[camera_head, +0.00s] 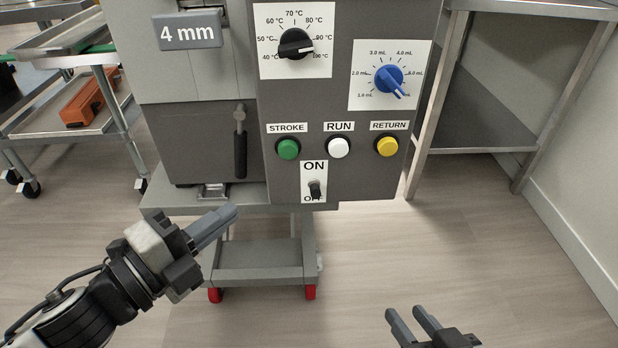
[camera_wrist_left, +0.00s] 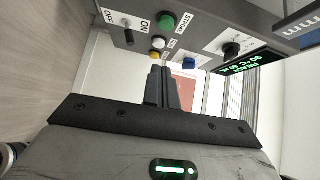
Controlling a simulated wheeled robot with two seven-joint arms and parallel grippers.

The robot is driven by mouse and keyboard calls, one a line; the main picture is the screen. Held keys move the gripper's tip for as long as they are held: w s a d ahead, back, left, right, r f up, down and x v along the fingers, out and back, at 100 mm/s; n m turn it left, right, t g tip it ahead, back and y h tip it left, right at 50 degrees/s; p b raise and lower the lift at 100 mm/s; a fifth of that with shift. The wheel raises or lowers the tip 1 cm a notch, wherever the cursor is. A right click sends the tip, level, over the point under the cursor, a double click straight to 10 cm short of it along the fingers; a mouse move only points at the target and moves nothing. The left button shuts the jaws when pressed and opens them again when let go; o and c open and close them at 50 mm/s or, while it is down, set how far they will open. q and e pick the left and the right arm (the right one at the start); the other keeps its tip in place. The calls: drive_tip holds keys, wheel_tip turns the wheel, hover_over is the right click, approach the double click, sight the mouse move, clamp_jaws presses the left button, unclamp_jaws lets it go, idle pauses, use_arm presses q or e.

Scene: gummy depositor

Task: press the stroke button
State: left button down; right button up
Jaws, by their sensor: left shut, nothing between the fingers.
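The green stroke button (camera_head: 288,149) sits under the STROKE label on the grey control panel (camera_head: 350,178), left of the white run button (camera_head: 338,147) and the yellow return button (camera_head: 386,146). My left gripper (camera_head: 232,212) is shut and empty, below and to the left of the stroke button and apart from it. In the left wrist view the stroke button (camera_wrist_left: 167,21) is beyond the shut fingertips (camera_wrist_left: 160,72), near the top edge. My right gripper (camera_head: 412,312) is open and empty at the bottom of the head view, well below the panel.
An ON/OFF toggle switch (camera_head: 315,189) is below the buttons. A black temperature knob (camera_head: 296,44) and a blue volume knob (camera_head: 389,80) are above. A black lever handle (camera_head: 240,145) hangs left of the panel. A steel table (camera_head: 470,110) stands at right. Open floor lies in front.

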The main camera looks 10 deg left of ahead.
use_arm(q)
drive_tip(key=shift+d+r+m, duration=0.1)
drive_tip(key=shift+d+m, duration=0.1)
drive_tip(key=shift+m, duration=0.3)
drive_tip(key=shift+w, duration=0.1)
approach(294, 152)
drive_tip(key=w+d, duration=0.1)
drive_tip(key=d, duration=0.3)
drive_tip(key=shift+w+a+b, duration=0.1)
drive_tip(key=shift+w+a, duration=0.1)
drive_tip(key=shift+w, duration=0.5)
drive_tip(key=shift+w+a+b, duration=0.1)
drive_tip(key=shift+w+a, duration=0.1)
drive_tip(key=shift+w, duration=0.5)
drive_tip(key=shift+w+a+b, duration=0.1)
drive_tip(key=shift+w+a, duration=0.1)
drive_tip(key=shift+w, duration=0.45)
use_arm(e)
drive_tip(key=shift+a+r+t, duration=0.15)
drive_tip(key=shift+r+t, duration=0.15)
drive_tip(key=shift+r, duration=0.1)
